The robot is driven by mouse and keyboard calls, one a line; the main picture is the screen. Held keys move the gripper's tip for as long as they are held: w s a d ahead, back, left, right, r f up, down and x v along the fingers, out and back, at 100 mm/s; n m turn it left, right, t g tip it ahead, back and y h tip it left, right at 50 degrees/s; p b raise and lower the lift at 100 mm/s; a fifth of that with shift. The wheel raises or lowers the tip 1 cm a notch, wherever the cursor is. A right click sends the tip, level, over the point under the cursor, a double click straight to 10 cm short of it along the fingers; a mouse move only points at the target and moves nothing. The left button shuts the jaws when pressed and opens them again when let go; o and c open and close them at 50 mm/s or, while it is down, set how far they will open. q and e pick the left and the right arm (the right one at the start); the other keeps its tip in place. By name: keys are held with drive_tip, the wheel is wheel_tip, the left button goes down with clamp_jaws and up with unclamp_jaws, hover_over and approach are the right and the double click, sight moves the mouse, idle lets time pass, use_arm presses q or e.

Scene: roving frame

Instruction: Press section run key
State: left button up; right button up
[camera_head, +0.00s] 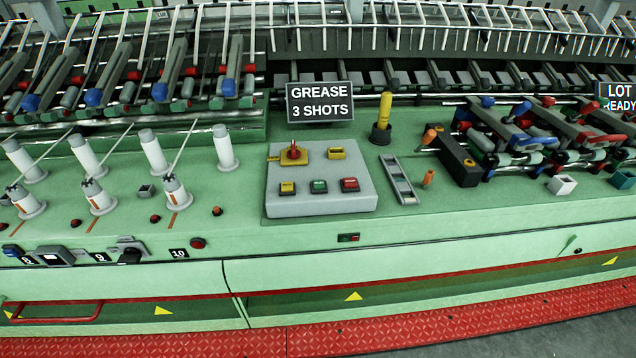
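A grey control box (320,207) sits on the green machine bed near the middle of the head view. Its front row has a yellow key (287,188), a green key (319,187) and a red key (349,185). A red rotary knob on a yellow plate (293,152) and another yellow key (336,153) sit behind them. A small green and red switch (348,238) is on the machine front below the box. No label readable here names a section run key. Neither of my grippers is in view.
A "GREASE 3 SHOTS" sign (320,102) stands behind the box. A yellow-handled grease tool (382,118) and a grey slotted bracket (398,180) are to its right. White bobbins (88,156) stand at the left. A red tread step (440,332) runs along the front.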

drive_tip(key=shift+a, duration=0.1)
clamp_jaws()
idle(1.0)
